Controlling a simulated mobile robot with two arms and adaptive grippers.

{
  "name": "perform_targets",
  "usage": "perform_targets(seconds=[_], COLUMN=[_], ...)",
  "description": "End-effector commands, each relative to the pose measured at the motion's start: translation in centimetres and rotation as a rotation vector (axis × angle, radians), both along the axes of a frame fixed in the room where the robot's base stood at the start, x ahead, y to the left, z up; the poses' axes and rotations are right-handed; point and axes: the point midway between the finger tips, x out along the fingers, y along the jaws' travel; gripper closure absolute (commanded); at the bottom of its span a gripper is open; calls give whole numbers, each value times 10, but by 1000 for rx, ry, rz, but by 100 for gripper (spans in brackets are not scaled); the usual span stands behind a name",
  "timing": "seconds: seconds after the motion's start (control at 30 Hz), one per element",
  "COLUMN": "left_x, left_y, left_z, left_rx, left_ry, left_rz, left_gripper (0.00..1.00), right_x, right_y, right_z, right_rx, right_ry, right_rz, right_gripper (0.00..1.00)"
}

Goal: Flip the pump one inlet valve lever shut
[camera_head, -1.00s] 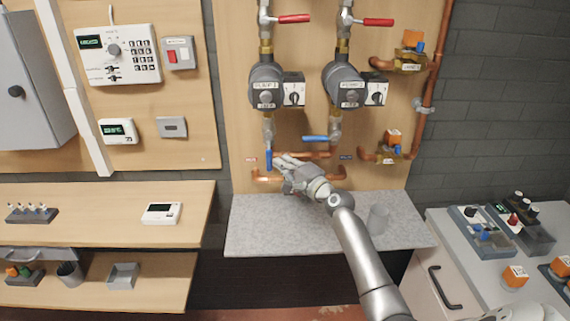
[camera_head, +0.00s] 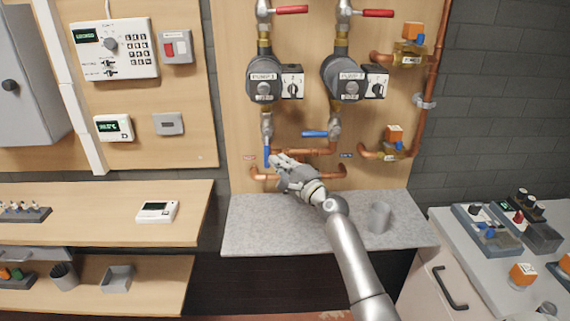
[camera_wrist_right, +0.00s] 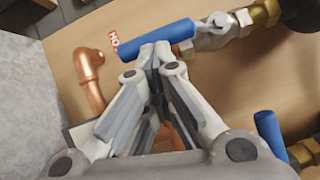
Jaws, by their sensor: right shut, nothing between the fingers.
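The pump one inlet valve lever (camera_head: 267,155) is blue and hangs down along its pipe, below the left pump (camera_head: 264,82), marked PUMP 1. In the right wrist view the lever (camera_wrist_right: 158,40) lies across the picture just beyond the fingers. My right gripper (camera_head: 275,161) is shut and empty, with its fingertips (camera_wrist_right: 154,50) right at the lever's side near its free end. They look in contact or nearly so; I cannot tell for certain. My left gripper is not in view.
The blue lever (camera_head: 315,134) under the second pump (camera_head: 343,80) sticks out sideways to the left. Copper pipes (camera_head: 330,172) run beneath the valves. A grey shelf (camera_head: 262,225) with a grey cup (camera_head: 379,217) lies below. Red levers (camera_head: 292,10) are above the pumps.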

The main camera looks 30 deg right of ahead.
Motion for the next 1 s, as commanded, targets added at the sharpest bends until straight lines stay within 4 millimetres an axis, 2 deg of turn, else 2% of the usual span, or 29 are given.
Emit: perform_targets(seconds=[0.37, 0.6, 0.77, 1.0], left_x=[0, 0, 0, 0], left_y=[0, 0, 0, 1], left_z=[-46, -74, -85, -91], left_rx=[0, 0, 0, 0], left_ry=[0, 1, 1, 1], left_rz=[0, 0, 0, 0], left_gripper=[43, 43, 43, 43], right_x=[9, 17, 21, 29], right_y=[17, 29, 37, 49], right_z=[-10, -9, -7, -1], right_rx=[162, 315, 411, 405], right_ry=[-102, -196, -254, -252], right_rz=[7, 7, 7, 7], right_gripper=[100, 100, 100, 100])
